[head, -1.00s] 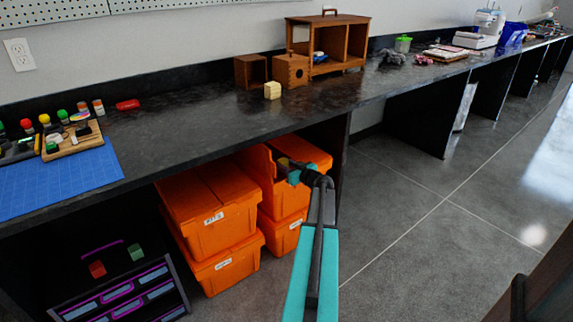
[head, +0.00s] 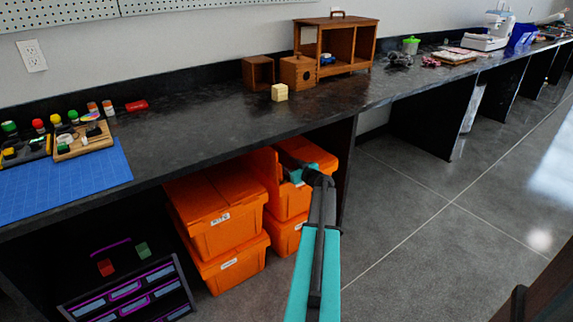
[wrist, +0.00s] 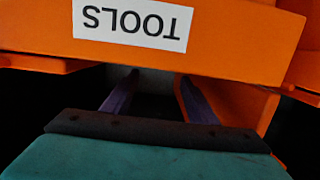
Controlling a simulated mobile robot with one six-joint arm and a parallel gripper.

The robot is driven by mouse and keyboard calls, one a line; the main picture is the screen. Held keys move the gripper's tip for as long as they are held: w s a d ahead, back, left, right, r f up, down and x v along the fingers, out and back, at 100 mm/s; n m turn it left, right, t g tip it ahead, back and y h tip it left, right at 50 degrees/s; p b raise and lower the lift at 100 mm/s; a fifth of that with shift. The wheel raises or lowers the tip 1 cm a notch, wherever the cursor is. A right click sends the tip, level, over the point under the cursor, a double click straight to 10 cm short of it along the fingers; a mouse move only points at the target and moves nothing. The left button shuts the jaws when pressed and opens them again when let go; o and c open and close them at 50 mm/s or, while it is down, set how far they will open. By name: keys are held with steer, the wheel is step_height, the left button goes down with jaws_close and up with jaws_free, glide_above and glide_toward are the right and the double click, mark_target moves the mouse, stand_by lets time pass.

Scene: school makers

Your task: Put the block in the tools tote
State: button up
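An orange tote with a white TOOLS label (wrist: 132,24) fills the top of the wrist view, its lettering upside down. My gripper (wrist: 158,82) shows there with two purple fingers apart and nothing visible between them. In the head view my gripper's teal end (head: 297,175) is at the upper right orange tote (head: 290,203), under the counter; its fingertips are hidden there. That tote has a raised lid flap (head: 263,172). A pale yellow block (head: 280,92) sits on the counter. I cannot tell whether it is the task's block. The tote's inside is not visible.
Stacked orange totes (head: 215,215) stand left of my gripper. The dark counter (head: 200,135) overhangs them, and a dark panel (head: 347,170) is on the right. A drawer unit (head: 130,292) with a red and a green block is lower left. The floor at right is clear.

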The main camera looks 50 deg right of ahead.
steer(key=shift+s, duration=0.1)
steer(key=p+v, duration=0.3)
steer(key=v, duration=1)
steer(key=shift+s+a, duration=0.15)
steer(key=shift+s, duration=0.15)
steer(key=shift+s, duration=0.1)
stand_by(0.5)
